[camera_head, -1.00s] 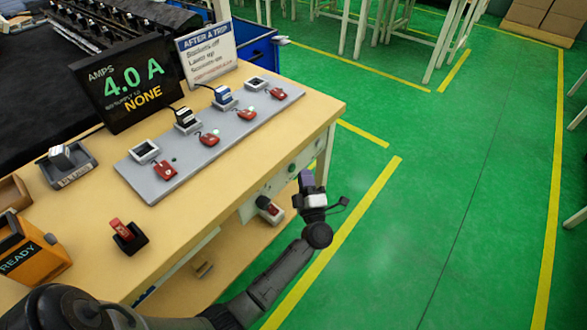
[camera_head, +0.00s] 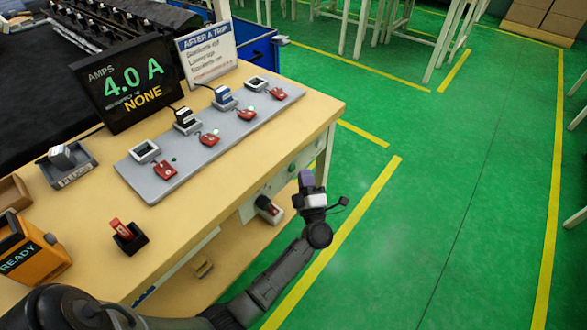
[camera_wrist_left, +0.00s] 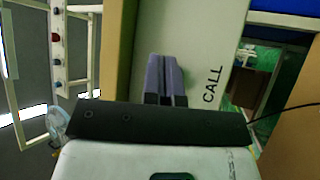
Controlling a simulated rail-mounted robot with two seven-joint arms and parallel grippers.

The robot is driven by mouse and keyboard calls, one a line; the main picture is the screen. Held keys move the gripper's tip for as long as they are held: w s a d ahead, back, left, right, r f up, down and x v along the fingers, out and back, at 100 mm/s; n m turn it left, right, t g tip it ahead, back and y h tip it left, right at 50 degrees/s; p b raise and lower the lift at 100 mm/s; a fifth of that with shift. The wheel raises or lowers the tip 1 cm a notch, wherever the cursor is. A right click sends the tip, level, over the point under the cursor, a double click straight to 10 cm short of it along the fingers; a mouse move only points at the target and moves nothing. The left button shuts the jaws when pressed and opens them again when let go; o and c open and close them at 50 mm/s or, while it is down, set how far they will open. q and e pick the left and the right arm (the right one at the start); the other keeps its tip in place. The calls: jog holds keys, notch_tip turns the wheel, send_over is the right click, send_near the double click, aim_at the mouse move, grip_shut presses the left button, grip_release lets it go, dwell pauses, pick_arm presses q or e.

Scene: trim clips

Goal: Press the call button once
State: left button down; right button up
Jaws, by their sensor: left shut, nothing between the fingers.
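A pale panel (camera_wrist_left: 208,40) with the word CALL fills the middle of the left wrist view. My left gripper (camera_wrist_left: 165,62) is shut and empty, its purple fingers pointing at this panel just beside the word. I cannot tell whether the fingertips touch the panel. In the head view my left gripper (camera_head: 306,180) is in front of the bench's pale front panel (camera_head: 252,207). A small green round spot (camera_head: 291,168) shows on that panel, left of the fingers. My right gripper is not in view.
On the bench top (camera_head: 215,170) stand a grey strip (camera_head: 155,188) with sockets and red switches, and a display (camera_head: 125,85) reading 4.0 A. The green floor at right is open.

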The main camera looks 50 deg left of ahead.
pick_arm(q)
jog(key=shift+a, duration=0.2)
jog(key=shift+s+a, duration=0.1)
jog(key=shift+a, duration=0.15)
jog(key=shift+a+p, duration=0.45)
jog(key=shift+a, duration=0.05)
dwell(1.0)
jog(key=shift+d, duration=0.1)
dwell(0.4)
jog(key=shift+d, duration=0.85)
jog(key=shift+d, duration=0.1)
jog(key=shift+w+d, duration=0.2)
jog(key=shift+d, duration=1)
jog(key=shift+w+d, duration=0.2)
jog(key=shift+d, duration=1)
